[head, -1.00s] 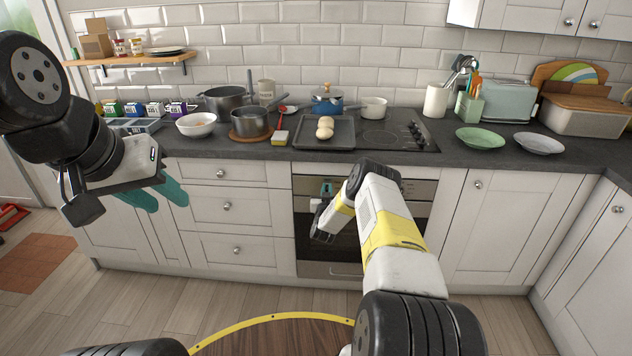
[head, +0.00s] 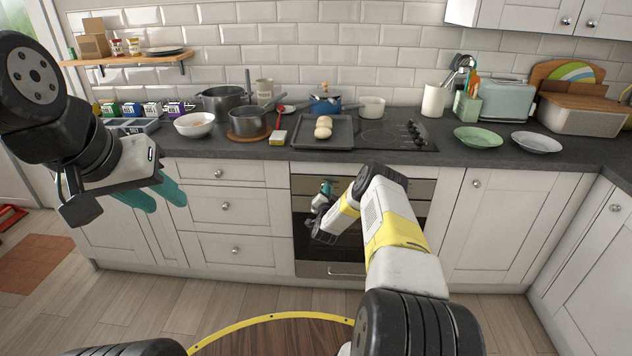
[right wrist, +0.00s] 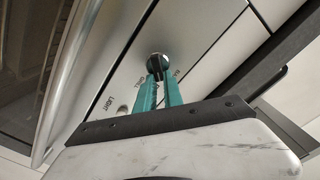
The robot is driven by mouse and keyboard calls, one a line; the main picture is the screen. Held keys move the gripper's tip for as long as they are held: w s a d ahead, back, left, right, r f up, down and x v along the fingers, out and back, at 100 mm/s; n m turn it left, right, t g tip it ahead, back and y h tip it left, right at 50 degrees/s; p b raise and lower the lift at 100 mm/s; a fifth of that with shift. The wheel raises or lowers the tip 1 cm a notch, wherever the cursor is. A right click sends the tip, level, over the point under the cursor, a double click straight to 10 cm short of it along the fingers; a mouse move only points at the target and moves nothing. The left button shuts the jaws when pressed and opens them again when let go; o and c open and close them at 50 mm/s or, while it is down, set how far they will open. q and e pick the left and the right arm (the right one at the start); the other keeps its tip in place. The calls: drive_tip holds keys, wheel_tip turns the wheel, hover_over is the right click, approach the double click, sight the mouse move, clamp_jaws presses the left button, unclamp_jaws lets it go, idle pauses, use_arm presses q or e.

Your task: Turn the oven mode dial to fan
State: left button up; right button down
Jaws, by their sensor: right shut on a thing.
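The oven mode dial (right wrist: 157,62) is a small dark round knob on the oven's steel control panel (right wrist: 112,85) in the right wrist view. Printed words ring it; LIGHT and GRILL can be read, and another label beside the dial is partly hidden. My right gripper (right wrist: 162,82) has its teal fingers closed on the dial, one on each side. I cannot tell which word the dial points to. In the head view my right gripper (head: 325,189) is at the oven front, and the dial is hidden there. My left gripper (head: 160,198) is open and empty, left of the drawers.
The oven (head: 332,269) is built in below the slate worktop (head: 215,147), with its door shut. Above it are the hob (head: 385,134) and a dark tray (head: 341,141) with pale round items. Drawers (head: 223,208) stand left and a cupboard (head: 490,215) right.

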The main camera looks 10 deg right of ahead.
drive_tip(key=shift+d+f+m, duration=0.1)
drive_tip(key=shift+f+m, duration=0.05)
drive_tip(key=shift+m, duration=0.65)
drive_tip(key=c, duration=1.5)
unclamp_jaws()
drive_tip(key=shift+o, duration=0.2)
drive_tip(key=shift+s, duration=0.1)
drive_tip(key=v, duration=0.7)
drive_tip(key=shift+s, duration=0.4)
